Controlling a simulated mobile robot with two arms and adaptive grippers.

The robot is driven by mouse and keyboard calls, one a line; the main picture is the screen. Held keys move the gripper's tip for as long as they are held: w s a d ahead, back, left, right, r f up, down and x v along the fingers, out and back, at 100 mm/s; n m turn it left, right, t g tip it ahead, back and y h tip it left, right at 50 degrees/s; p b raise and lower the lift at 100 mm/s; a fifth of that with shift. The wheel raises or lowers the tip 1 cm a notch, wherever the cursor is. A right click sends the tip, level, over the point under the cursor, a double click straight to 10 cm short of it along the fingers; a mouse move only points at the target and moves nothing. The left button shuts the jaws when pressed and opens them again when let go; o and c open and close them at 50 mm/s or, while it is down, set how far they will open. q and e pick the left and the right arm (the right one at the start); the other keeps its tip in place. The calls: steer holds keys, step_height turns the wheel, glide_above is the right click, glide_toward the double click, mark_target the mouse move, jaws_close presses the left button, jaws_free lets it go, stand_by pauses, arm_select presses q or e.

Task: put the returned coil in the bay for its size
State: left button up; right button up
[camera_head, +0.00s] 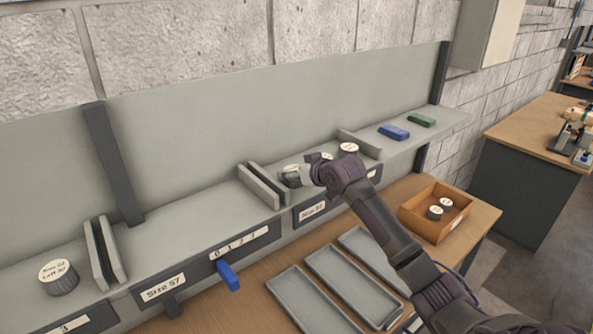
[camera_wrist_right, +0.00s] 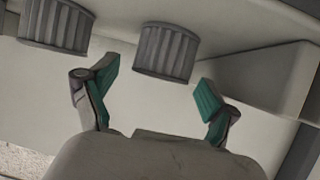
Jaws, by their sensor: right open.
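A dark ribbed coil with a white top label reading roughly "Size 62" (camera_head: 58,277) stands upright on the shelf at far left. In the right-hand bay, labelled what looks like "Size 62" (camera_head: 312,210), stand several similar coils, one of them at the right end (camera_head: 348,148). The middle bay, labelled "Size 57" (camera_head: 163,288), is empty. My left gripper is out of view.
Upright dividers (camera_head: 262,184) separate the bays. A blue tab (camera_head: 228,276) hangs below a 0-to-3 scale. Grey trays (camera_head: 352,285) and a wooden box (camera_head: 421,226) with two coils are on the bench below. Blue (camera_head: 393,132) and green (camera_head: 422,120) blocks lie at the shelf's right.

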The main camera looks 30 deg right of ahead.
steer(key=shift+r, duration=0.1)
steer(key=shift+s, duration=0.25)
steer(key=b+v, duration=0.5)
steer(key=v, duration=0.6)
steer(key=shift+s+r, duration=0.2)
steer(key=shift+s, duration=0.05)
stand_by(1.1)
